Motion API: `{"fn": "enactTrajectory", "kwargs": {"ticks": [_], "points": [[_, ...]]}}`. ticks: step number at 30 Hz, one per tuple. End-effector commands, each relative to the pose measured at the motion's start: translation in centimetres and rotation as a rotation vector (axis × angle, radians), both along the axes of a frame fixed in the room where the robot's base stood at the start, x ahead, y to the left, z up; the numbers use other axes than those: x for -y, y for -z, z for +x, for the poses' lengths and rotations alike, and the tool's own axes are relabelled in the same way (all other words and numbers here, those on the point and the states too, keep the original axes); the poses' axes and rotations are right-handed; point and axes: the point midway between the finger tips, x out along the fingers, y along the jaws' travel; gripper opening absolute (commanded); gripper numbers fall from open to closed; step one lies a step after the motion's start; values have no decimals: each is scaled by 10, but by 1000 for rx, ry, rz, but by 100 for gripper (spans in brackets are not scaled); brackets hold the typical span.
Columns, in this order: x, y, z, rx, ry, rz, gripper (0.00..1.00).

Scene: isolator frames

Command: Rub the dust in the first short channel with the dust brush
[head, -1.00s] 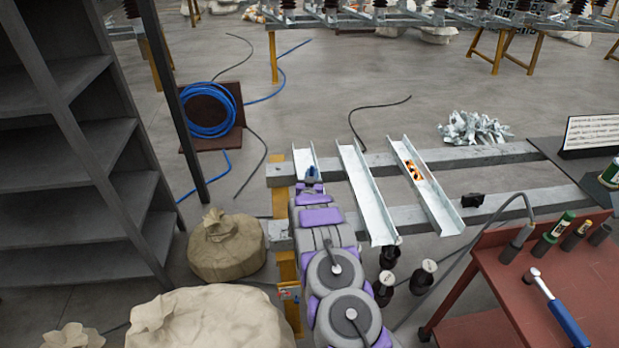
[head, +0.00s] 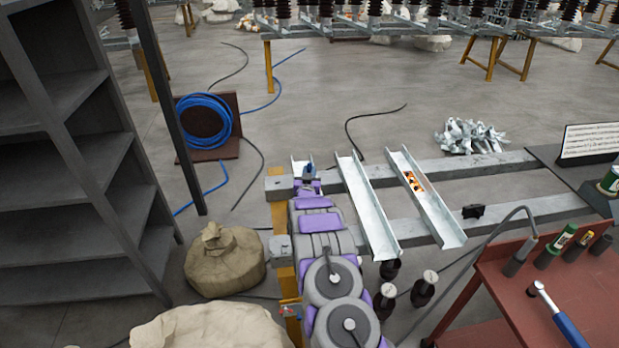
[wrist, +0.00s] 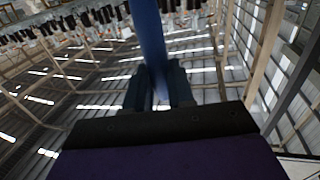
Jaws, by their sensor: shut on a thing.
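The leftmost metal channel (head: 296,166) lies across the two grey rails, and my arm hides most of it; only its far end shows. My gripper (head: 308,182) is over this channel, near its far end. It is shut on a blue object, likely the dust brush (head: 309,169). In the wrist view my gripper (wrist: 158,88) has its two dark fingers on either side of the blue handle of the dust brush (wrist: 149,35). The bristles cannot be made out, nor whether they touch the channel. No dust can be made out.
Two longer channels (head: 368,205) (head: 440,218) lie to the right; the farther one bears an orange label. A red table (head: 500,300) with tools stands at right. Grey shelves (head: 80,190) and sacks (head: 225,262) are at left. A blue cable coil (head: 203,120) is behind.

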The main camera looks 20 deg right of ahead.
Motion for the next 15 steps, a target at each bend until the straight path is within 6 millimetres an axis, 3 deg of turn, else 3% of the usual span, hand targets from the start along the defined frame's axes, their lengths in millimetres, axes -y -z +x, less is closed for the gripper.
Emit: {"fn": "enactTrajectory", "kwargs": {"ticks": [9, 15], "points": [[7, -29, 3, 1, -2, 3, 0], [8, -33, 4, 0, -2, 4, 0]]}}
